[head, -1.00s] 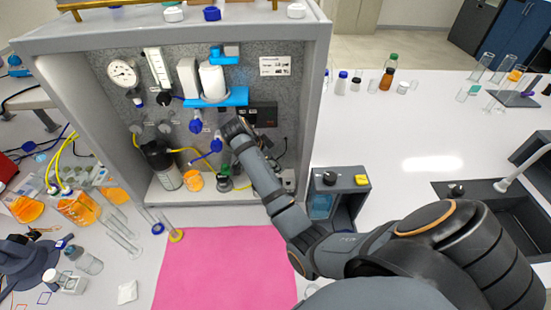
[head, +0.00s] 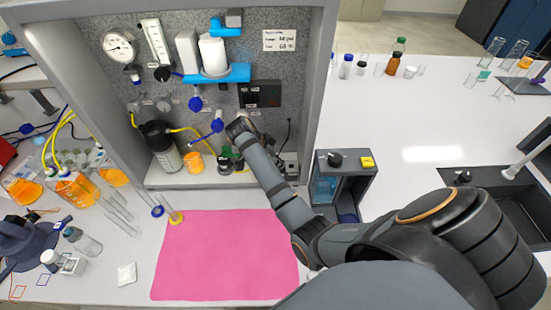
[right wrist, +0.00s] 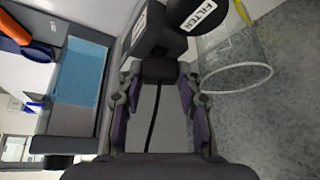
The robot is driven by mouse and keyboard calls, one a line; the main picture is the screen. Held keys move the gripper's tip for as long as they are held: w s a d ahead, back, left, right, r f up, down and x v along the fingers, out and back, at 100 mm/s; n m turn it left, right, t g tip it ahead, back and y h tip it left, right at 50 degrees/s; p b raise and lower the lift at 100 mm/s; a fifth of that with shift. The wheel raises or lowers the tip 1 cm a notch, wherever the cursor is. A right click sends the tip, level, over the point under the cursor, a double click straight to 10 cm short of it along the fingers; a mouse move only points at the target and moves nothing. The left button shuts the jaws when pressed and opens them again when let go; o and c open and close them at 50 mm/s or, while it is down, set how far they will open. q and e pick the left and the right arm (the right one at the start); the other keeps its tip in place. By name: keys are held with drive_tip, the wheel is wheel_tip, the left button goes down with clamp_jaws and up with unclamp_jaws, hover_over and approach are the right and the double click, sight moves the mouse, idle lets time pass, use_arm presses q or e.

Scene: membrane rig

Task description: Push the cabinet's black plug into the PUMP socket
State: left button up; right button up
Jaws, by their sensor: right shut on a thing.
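In the right wrist view my right gripper (right wrist: 158,90) is closed around a small black block, which looks like the black plug (right wrist: 159,71). A dark cord runs from it back between the fingers. A grey box (right wrist: 155,38) lies just beyond the plug; I cannot tell whether they touch. In the head view my right arm reaches into the grey cabinet (head: 318,80), and its fingers and the plug are hidden behind the wrist. A dark socket panel (head: 260,93) is on the cabinet's back wall above the wrist. Its lettering is too small to read, so I cannot pick out the PUMP socket.
A black round part marked FILTER (right wrist: 203,12) and a clear beaker (right wrist: 237,78) are close to my fingers. A blue-tank unit (head: 342,180) stands right of the cabinet. Bottles and an orange beaker (head: 195,163) crowd the cabinet floor. The pink mat (head: 225,255) is clear.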

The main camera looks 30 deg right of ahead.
drive_tip(key=shift+s+a+f, duration=0.1)
drive_tip(key=shift+s+f, duration=0.15)
drive_tip(key=shift+f, duration=0.35)
clamp_jaws()
drive_tip(key=shift+f, duration=0.15)
drive_tip(key=o, duration=0.8)
unclamp_jaws()
drive_tip(key=shift+w, duration=0.15)
drive_tip(key=shift+c, duration=0.2)
drive_tip(key=o, duration=0.5)
drive_tip(key=shift+r, duration=0.25)
drive_tip(key=v, duration=0.7)
drive_tip(key=shift+r, duration=0.2)
